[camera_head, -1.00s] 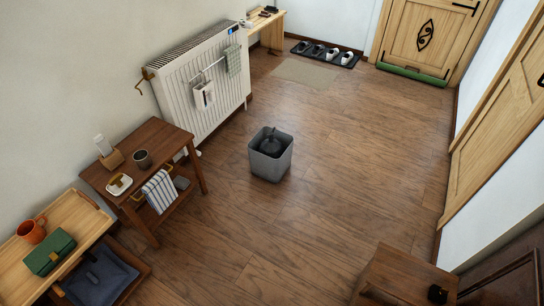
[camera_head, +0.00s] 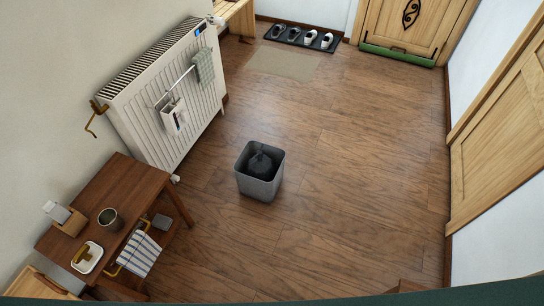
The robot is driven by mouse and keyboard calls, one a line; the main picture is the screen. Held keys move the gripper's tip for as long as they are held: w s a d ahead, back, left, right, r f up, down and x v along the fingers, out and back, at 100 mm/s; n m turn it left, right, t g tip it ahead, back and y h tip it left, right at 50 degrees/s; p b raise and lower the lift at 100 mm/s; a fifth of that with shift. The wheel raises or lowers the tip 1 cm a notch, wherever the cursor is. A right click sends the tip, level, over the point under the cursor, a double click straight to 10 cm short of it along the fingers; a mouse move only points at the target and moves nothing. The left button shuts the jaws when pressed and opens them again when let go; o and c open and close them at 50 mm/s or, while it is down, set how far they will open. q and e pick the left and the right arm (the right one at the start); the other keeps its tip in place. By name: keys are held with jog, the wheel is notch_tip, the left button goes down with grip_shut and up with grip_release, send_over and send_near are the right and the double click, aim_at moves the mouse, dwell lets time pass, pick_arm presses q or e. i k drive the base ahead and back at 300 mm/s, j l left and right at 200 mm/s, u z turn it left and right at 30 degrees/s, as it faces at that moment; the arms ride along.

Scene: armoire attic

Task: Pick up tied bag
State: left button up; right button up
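The tied bag (camera_head: 261,164) is dark grey or black, with its knotted top pointing up. It sits inside an open grey square bin (camera_head: 258,188) that stands upright on the wooden floor, near the middle of the head view. The bag's lower part is hidden by the bin walls. Neither of my grippers shows in the view.
A small brown table (camera_head: 133,185) with a cup and a striped towel stands to the left. A white radiator (camera_head: 180,95) runs along the left wall. Shoes on a black tray (camera_head: 300,37) lie at the back. Floor around the bin is clear.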

aim_at(260, 167)
jog(key=i+l+z, duration=0.1)
jog(key=i+z, duration=0.3)
jog(key=i, duration=0.15)
jog(key=i+j+z, duration=0.1)
jog(key=i+z, duration=0.3)
jog(key=i+l+u, duration=0.15)
jog(key=i+u, duration=0.15)
jog(key=i, duration=0.15)
jog(key=i+l+u, duration=0.3)
jog(key=i+j, duration=0.05)
jog(key=i, duration=0.05)
